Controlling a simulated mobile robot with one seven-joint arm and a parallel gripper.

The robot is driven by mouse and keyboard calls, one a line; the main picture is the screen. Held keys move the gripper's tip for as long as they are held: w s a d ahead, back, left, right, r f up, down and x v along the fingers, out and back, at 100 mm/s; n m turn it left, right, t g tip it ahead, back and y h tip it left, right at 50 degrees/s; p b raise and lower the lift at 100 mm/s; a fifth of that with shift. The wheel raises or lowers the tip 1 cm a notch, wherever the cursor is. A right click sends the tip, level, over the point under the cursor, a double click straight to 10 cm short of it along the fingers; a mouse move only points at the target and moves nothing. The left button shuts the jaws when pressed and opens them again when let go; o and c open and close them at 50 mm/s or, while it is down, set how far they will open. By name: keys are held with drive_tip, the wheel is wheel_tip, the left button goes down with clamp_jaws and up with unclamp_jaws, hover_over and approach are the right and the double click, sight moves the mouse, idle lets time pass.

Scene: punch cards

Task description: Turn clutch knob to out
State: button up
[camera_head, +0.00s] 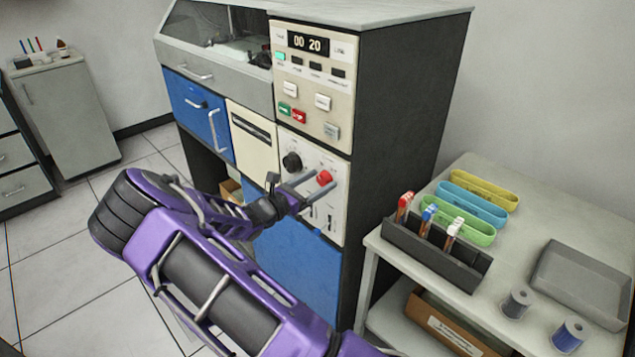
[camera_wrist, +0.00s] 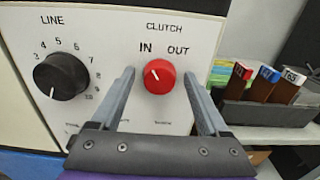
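The red clutch knob (camera_wrist: 159,76) sits on the white panel, below the labels IN and OUT. Its white pointer line is tilted up and to the left, toward IN. It also shows in the head view (camera_head: 324,178). My gripper (camera_wrist: 158,85) is open, with one grey finger on each side of the knob in the wrist view. I see gaps between the fingers and the knob. In the head view my gripper (camera_head: 305,188) is at the lower panel of the machine, close to the knob.
A black LINE knob (camera_wrist: 61,76) with numbers is left of the clutch knob. Small slide switches (camera_head: 330,217) are below it.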

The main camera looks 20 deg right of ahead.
clamp_jaws()
drive_tip(key=shift+m, duration=0.3)
drive_tip(key=m+b, duration=0.1)
drive_tip(key=m, duration=0.1)
drive_tip(key=m+b, duration=0.2)
drive_tip(key=m, duration=0.1)
drive_tip(key=shift+s+f, duration=0.1)
drive_tip(key=shift+f, duration=0.1)
drive_tip(key=m+b, duration=0.2)
drive_tip(key=m, duration=0.1)
drive_tip(key=shift+m, duration=0.3)
drive_tip(key=shift+m+b, duration=1.05)
drive_tip(key=shift+m, duration=0.35)
drive_tip(key=shift+o, duration=0.8)
unclamp_jaws()
